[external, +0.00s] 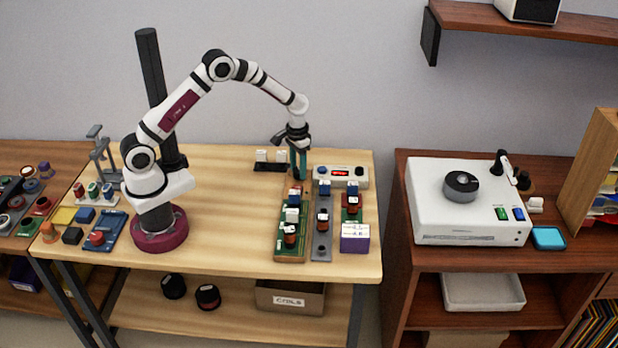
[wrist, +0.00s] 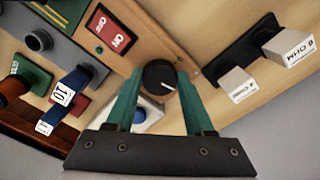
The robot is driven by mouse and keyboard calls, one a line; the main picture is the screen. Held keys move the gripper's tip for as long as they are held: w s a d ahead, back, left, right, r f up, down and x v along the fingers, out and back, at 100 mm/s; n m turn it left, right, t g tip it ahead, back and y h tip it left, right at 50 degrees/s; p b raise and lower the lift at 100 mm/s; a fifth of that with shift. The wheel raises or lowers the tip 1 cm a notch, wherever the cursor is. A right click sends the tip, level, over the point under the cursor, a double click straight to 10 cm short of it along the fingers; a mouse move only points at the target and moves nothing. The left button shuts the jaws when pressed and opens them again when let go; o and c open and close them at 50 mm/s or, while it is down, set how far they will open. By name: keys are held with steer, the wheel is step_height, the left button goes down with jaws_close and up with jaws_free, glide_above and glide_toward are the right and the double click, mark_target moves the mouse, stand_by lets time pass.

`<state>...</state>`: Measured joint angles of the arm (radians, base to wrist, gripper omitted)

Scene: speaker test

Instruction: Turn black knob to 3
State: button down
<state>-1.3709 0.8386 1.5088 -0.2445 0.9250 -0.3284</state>
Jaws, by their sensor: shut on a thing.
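The black knob (wrist: 157,77) is round, with a white pointer line on its top. It sits on a wooden board (wrist: 120,62), beside a red ON/OFF switch (wrist: 112,30). My gripper (wrist: 161,72) has its two teal fingers on either side of the knob and is shut on it. The white line runs toward the lower right of the wrist picture. I cannot make out any scale numbers around the knob. In the external view my gripper (external: 298,178) points down at the far end of the boards, and the knob cannot be made out there.
White blocks on a black holder (wrist: 288,48) stand close by; one reads 6 OHM. A blue part marked 10 (wrist: 72,85) is on the other side. In the external view, a meter with a red display (external: 340,173) stands just right of my gripper. The table middle (external: 230,200) is clear.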

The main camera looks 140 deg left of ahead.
mark_target(298, 170)
steer(key=m, duration=0.5)
steer(key=shift+s, duration=0.1)
steer(key=m, duration=0.5)
steer(key=shift+s+m, duration=0.1)
steer(key=shift+m, duration=0.2)
stand_by(0.3)
steer(key=c, duration=0.6)
jaws_free()
steer(key=shift+o, duration=0.2)
step_height(298, 170, up, 16)
steer(key=shift+f, duration=0.1)
